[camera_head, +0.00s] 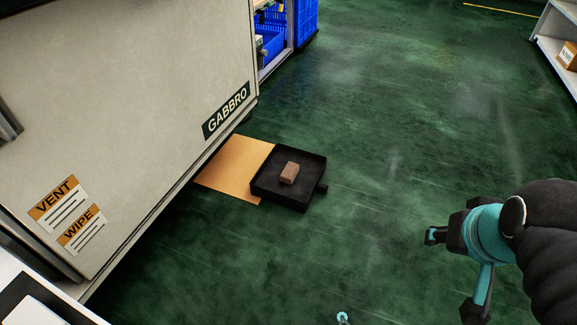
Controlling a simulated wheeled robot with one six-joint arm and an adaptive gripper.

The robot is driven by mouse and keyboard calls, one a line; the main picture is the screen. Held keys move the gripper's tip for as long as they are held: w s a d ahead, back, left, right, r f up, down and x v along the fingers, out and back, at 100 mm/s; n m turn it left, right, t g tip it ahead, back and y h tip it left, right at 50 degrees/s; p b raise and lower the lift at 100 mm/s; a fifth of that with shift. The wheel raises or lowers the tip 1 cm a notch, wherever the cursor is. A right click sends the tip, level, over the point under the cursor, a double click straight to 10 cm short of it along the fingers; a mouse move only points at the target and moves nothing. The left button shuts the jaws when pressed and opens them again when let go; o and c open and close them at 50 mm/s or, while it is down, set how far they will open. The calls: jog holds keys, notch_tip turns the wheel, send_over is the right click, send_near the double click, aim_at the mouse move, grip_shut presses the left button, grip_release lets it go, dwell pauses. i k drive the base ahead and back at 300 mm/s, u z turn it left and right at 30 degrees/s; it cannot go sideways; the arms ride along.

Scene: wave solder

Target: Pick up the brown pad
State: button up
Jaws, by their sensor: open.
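A small reddish-brown block-like pad (290,172) lies in a shallow black tray (262,189) on the green floor, near the middle of the head view. The tray has a low rim and a short black stub on its right side. My gripper (454,272) is at the lower right, teal and black, with its two fingers spread apart and nothing seen between them. It is well to the right of the tray and apart from the pad. The pad's underside is hidden.
A flat tan sheet (235,166) lies on the floor, its right edge meeting the tray. A large beige machine (130,95) marked GABBRO stands close on the left. Blue crates (305,20) stand behind it. A shelf (555,50) is at upper right. Floor right of the tray is clear.

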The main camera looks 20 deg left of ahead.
aim_at(290, 171)
jog(key=u, duration=0.65)
jog(key=i, duration=1.1)
jog(key=u, duration=0.9)
